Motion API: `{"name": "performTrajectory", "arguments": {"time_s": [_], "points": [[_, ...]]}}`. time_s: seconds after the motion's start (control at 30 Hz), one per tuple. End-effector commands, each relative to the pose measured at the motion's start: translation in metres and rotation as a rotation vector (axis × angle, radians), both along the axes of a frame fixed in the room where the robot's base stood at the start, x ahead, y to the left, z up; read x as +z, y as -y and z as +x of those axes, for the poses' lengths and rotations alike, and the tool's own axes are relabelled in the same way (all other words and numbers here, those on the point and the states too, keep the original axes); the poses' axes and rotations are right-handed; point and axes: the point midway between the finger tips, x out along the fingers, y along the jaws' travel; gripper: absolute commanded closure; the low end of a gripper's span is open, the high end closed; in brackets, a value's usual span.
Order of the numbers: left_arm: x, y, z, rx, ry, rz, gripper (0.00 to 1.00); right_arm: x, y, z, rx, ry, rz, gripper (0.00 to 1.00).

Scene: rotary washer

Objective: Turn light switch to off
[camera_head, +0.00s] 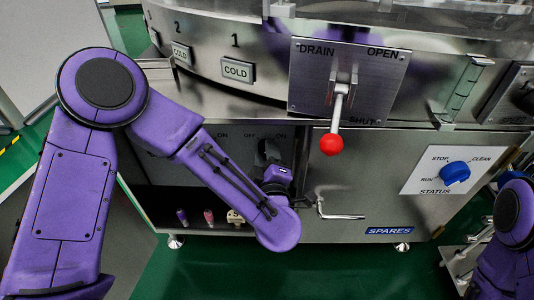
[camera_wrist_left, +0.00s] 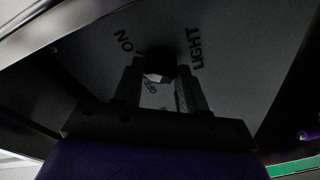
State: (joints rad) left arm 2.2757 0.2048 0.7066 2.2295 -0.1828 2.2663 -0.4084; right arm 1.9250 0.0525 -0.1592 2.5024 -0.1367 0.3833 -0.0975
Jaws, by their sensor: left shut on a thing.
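The light switch is a dark round knob (camera_wrist_left: 162,62) on a grey panel in the left wrist view, with "LIGHT" to its right, "ON" to its upper left and "OFF" below it, between my fingers. My left gripper (camera_wrist_left: 160,80) has its two dark fingers on either side of the knob and is shut on it. A small white patch shows just below the knob; which way the knob points I cannot tell. In the head view my left gripper (camera_head: 269,152) is at the shadowed panel under the machine's rim, hiding the switch. My right gripper is out of view.
A drain lever with a red ball (camera_head: 331,144) hangs just right of my left gripper. A metal handle (camera_head: 338,212) sticks out at lower right. A blue status knob (camera_head: 455,173) is farther right. Small items, including a pink one (camera_head: 208,215), stand on the shelf below.

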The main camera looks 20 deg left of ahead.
Motion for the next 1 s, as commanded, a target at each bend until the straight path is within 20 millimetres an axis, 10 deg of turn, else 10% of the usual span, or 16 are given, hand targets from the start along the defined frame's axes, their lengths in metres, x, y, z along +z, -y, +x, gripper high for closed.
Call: {"name": "performTrajectory", "arguments": {"time_s": [1.0], "points": [[0.001,-0.002,-0.001,0.001,0.248,-0.874,0.9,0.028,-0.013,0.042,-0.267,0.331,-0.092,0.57]]}}
